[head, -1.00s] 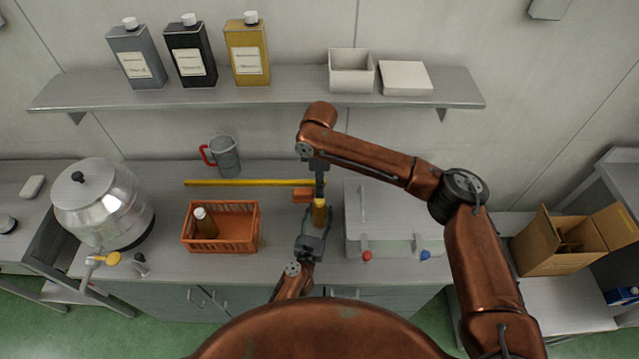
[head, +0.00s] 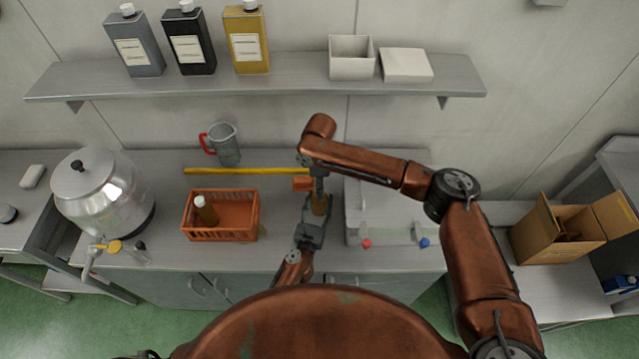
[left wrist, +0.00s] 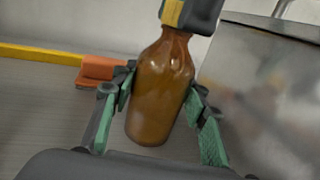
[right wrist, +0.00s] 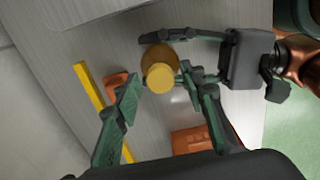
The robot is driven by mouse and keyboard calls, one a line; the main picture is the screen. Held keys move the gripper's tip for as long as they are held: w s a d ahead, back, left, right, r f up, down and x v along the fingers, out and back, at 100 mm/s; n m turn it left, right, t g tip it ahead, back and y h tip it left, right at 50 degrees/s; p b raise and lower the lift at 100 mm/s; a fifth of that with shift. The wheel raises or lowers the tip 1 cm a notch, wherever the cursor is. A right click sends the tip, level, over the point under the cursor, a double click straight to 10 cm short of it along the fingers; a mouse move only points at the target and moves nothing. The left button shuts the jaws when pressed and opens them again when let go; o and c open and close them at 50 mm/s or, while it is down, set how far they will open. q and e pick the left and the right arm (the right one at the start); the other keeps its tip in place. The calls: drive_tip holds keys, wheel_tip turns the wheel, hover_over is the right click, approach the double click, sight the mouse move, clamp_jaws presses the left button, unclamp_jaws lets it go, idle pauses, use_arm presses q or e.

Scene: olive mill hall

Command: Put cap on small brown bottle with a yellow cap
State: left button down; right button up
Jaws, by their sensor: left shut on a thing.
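The small brown bottle (left wrist: 160,90) stands upright above the grey worktop, between the fingers of my left gripper (head: 317,210), which is shut on it. It also shows in the head view (head: 319,205). The yellow cap (right wrist: 161,78) is at the bottle's mouth, in line with the neck, in the right wrist view. Part of it shows at the top edge of the left wrist view (left wrist: 173,12). My right gripper (right wrist: 160,85) is directly above the bottle, its fingers apart on either side of the cap. I cannot tell how firmly the cap is seated.
An orange crate (head: 220,237) holding another brown bottle (head: 206,210) is to the left. An orange block (head: 302,184) and a yellow strip (head: 235,170) lie behind. A jug (head: 226,145) stands at the back.

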clamp_jaws()
idle(0.4)
drive_tip(key=shift+o, duration=0.9)
unclamp_jaws()
wheel_tip(320, 180, up, 12)
use_arm(q)
drive_tip(key=c, duration=1.1)
unclamp_jaws()
